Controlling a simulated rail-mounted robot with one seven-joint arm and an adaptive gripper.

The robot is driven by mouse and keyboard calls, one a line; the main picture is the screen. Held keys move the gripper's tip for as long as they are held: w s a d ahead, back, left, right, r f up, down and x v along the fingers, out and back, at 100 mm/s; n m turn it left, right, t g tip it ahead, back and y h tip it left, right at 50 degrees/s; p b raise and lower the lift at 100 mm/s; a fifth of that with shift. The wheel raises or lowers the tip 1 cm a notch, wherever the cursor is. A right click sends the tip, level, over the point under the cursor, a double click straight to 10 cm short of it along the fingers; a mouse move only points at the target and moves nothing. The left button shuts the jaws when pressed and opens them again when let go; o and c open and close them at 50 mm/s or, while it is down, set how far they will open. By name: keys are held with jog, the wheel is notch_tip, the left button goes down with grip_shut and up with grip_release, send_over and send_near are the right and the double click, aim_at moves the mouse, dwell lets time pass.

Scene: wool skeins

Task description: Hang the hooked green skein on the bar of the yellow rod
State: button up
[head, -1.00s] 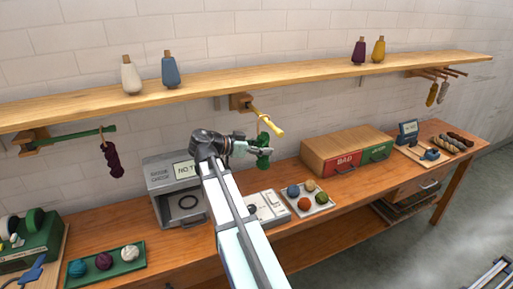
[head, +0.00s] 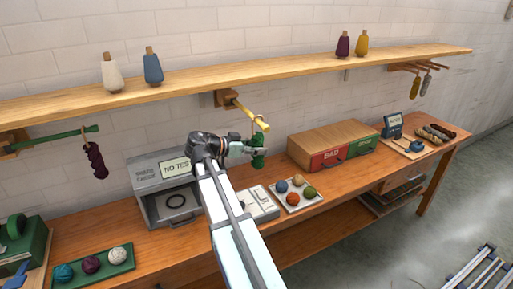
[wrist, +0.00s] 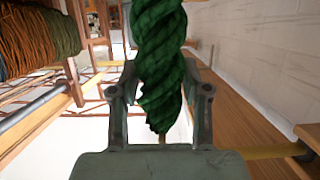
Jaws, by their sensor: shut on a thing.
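The green skein (head: 259,160) hangs upright in my gripper (head: 248,151), below the outer end of the yellow rod (head: 250,113). A small pale hook (head: 259,121) shows above the skein, close to the rod's tip. I cannot tell whether it is over the bar, touching or apart. In the wrist view the twisted green skein (wrist: 160,50) stands between the fingers of my gripper (wrist: 160,100), which is shut on it. The yellow rod (wrist: 275,152) shows there at the lower right, running to its wooden block; its middle is hidden behind the gripper.
The wooden shelf (head: 290,67) runs above the rod and carries several cones. A green rod (head: 55,139) with a purple skein (head: 96,160) is at left. Below are a grey test box (head: 165,187), a tray of balls (head: 299,194) and a red and green drawer box (head: 331,145).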

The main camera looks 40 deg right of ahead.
jog(key=o, duration=1.2)
